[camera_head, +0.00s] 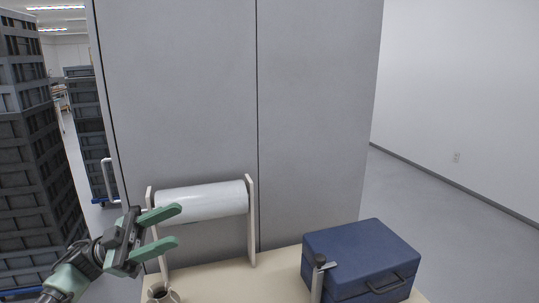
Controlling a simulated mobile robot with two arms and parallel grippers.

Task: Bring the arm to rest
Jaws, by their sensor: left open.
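My left gripper (167,230) comes in from the lower left, its two green fingers apart and pointing right. Nothing shows between the fingers. It appears in front of the left upright of a stand that carries a white roll (203,202); I cannot tell how far apart they are. My right gripper is not in view.
A pale table (240,281) bears the roll, a blue case (361,255), a metal post (317,281) and a small pale vessel (161,294). A grey cabinet (310,110) stands behind. Stacked dark crates (38,150) stand at left. Open floor (440,220) lies at right.

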